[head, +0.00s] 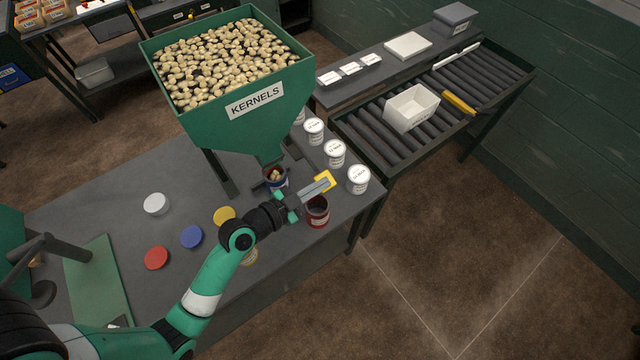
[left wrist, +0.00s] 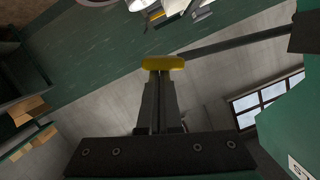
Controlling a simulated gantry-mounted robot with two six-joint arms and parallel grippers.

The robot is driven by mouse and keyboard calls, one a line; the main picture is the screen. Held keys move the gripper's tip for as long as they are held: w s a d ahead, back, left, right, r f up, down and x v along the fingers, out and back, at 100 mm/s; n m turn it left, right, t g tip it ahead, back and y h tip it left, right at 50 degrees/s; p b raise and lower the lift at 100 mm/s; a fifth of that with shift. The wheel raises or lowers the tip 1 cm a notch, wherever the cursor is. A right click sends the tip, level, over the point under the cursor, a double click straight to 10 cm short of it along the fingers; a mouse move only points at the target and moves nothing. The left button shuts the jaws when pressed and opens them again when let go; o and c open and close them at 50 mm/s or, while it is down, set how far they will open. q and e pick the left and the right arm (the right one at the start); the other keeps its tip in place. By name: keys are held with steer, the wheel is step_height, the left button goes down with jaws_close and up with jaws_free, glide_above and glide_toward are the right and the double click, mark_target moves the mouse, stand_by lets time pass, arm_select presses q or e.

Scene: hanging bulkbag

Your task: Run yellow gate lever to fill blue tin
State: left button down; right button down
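The green hopper (head: 235,104), labelled KERNELS and full of pale kernels, stands over the grey bench. The blue tin (head: 277,185) is under its spout, with some kernels visible inside. The yellow gate lever (head: 325,180) is right of the spout. My left gripper (head: 317,187) reaches it from the left. In the left wrist view, the fingers (left wrist: 160,85) are close together with the yellow lever (left wrist: 163,63) across their tips, so they look shut on it. Part of the tin is hidden by my gripper. My right gripper is not in view.
A red tin (head: 317,213) stands just in front of my left gripper. White tins (head: 358,180) line the bench's right edge. Red (head: 156,258), blue (head: 192,236), yellow (head: 224,216) and white (head: 155,204) lids lie at left. A roller conveyor (head: 375,142) carries a white box (head: 411,108).

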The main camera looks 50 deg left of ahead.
arm_select(q)
steer(key=shift+s+f, duration=0.15)
steer(key=shift+f, duration=0.25)
steer(key=s+d+r+p, duration=0.1)
steer(key=s+r+p, duration=0.1)
steer(key=s+r, duration=0.4)
steer(key=shift+d+p+v, duration=0.3)
steer(key=shift+d+v, duration=0.05)
steer(key=shift+v, duration=1.55)
steer(key=shift+f, duration=0.1)
